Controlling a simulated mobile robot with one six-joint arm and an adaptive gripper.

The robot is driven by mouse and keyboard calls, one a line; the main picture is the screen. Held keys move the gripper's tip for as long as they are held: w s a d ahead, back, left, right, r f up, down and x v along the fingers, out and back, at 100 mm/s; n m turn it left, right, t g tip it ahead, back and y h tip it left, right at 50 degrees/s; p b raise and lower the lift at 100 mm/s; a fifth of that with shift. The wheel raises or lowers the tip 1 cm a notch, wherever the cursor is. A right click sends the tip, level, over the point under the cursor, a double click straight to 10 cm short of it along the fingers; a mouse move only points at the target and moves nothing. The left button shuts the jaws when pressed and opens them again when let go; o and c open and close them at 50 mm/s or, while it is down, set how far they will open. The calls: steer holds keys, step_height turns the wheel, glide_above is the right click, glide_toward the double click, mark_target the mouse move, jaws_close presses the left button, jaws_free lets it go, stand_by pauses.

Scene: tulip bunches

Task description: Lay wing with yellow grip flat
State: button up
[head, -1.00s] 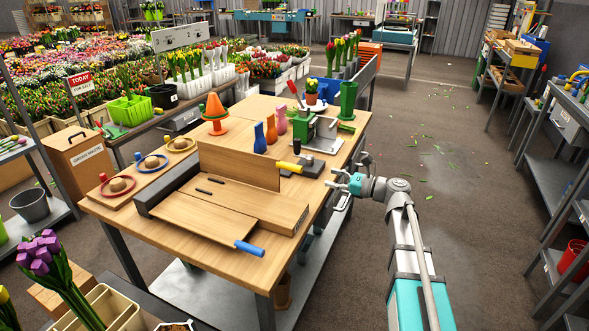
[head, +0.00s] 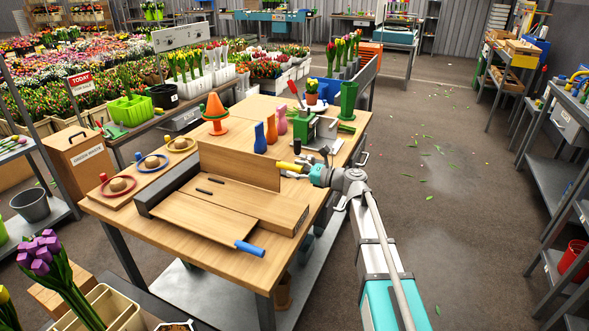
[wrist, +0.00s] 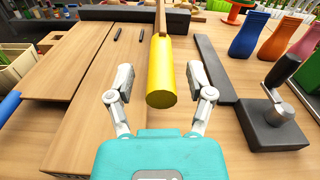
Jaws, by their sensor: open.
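The wing with the yellow grip (head: 240,165) stands upright as a wooden panel on the far side of the wooden folding board. Its yellow grip (head: 289,167) sticks out to the right; in the wrist view the yellow grip (wrist: 160,73) points toward the camera. My gripper (wrist: 160,85) is open, with one finger on each side of the grip's end and a visible gap to both. The other wing, with a blue grip (head: 249,248), lies flat at the near side. The board's middle (head: 255,205) lies between the wings.
A dark metal block with a lever (wrist: 272,115) stands close to the right of my gripper. Blue (head: 259,138), orange and pink vases and a green press stand behind. Two short dark rods lie on the board. Plates with round items lie at the left.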

steer(key=shift+w+a, duration=0.15)
steer(key=shift+a, duration=0.25)
